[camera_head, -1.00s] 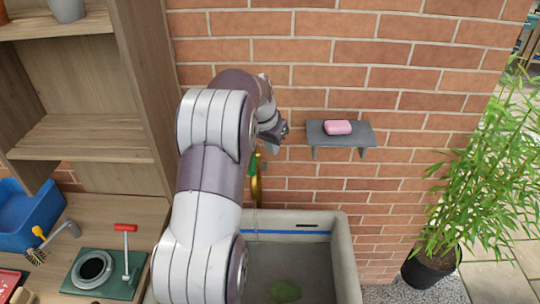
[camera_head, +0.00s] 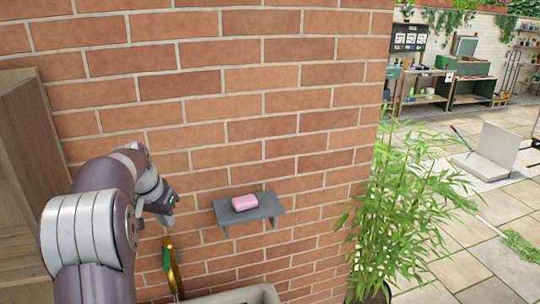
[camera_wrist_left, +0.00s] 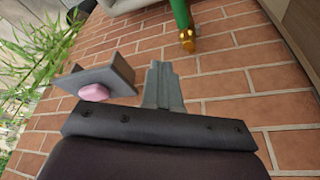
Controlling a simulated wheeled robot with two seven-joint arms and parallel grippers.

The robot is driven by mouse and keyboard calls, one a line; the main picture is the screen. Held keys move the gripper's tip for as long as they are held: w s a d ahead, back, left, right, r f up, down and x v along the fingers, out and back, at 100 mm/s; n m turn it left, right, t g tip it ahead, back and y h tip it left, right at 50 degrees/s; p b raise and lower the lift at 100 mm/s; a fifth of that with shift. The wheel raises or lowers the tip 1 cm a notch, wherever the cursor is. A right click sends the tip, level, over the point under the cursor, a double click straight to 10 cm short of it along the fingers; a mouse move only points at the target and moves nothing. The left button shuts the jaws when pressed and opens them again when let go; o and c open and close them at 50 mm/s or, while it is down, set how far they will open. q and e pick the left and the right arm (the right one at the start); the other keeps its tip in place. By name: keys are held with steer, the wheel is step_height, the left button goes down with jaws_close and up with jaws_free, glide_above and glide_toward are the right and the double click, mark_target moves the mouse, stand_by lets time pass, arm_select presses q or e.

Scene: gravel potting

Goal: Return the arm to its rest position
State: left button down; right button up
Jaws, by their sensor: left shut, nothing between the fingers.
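My left arm comes in from the lower left in the head view, bent upward in front of the brick wall. My left gripper (camera_head: 172,205) is at its end, left of the small grey shelf and above the brass tap. In the left wrist view the left gripper (camera_wrist_left: 163,75) shows its fingers together, with nothing between them. My right gripper is not in view.
A pink soap (camera_head: 245,202) lies on the grey wall shelf (camera_head: 262,212). A brass tap (camera_head: 174,270) with a green handle rises over the stone sink (camera_head: 262,294). A leafy potted plant (camera_head: 395,205) stands right of the wall. Paved ground lies beyond.

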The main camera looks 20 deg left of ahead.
arm_select(q)
steer(key=s+d+f+n+g+b, duration=0.1)
steer(key=s+d+f+n, duration=0.2)
steer(key=s+d+f, duration=0.55)
steer(key=s+d+f+m+b, duration=0.1)
steer(key=s+d+f+m, duration=0.1)
steer(key=s+d, duration=0.3)
steer(key=s+d+f+m+g+b, duration=0.1)
steer(key=s+d+f, duration=0.4)
steer(key=d, duration=0.5)
steer(key=shift+s+f+m+g, duration=0.3)
steer(key=shift+s+m, duration=0.1)
steer(key=shift+s, duration=0.25)
